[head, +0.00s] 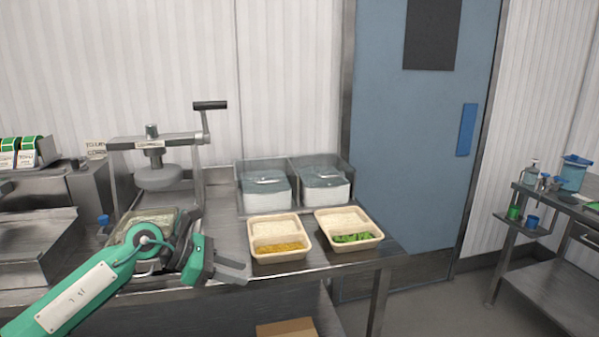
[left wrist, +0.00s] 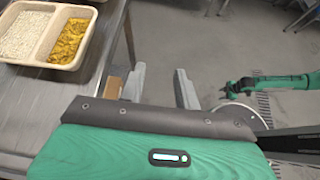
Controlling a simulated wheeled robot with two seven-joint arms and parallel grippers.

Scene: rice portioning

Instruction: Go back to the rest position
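My left gripper (head: 232,270) is at the front edge of the steel table in the head view, below the tray with yellow food. In the left wrist view its two grey fingers (left wrist: 160,72) stand apart with nothing between them; only floor shows in the gap. The tray with rice and yellow food (head: 279,238) is apart from the fingers; it also shows at the upper left of the left wrist view (left wrist: 72,62). A green arm (left wrist: 285,86), likely my right one, shows at the right of that view; its finger state is unclear.
A second tray holds rice and green food (head: 348,229). Behind stand two clear-lidded white containers (head: 267,192). A press with a crank (head: 157,176) stands over a rice container (head: 146,224). A cardboard box (head: 287,328) is below the table. Floor is open toward the door (head: 420,130).

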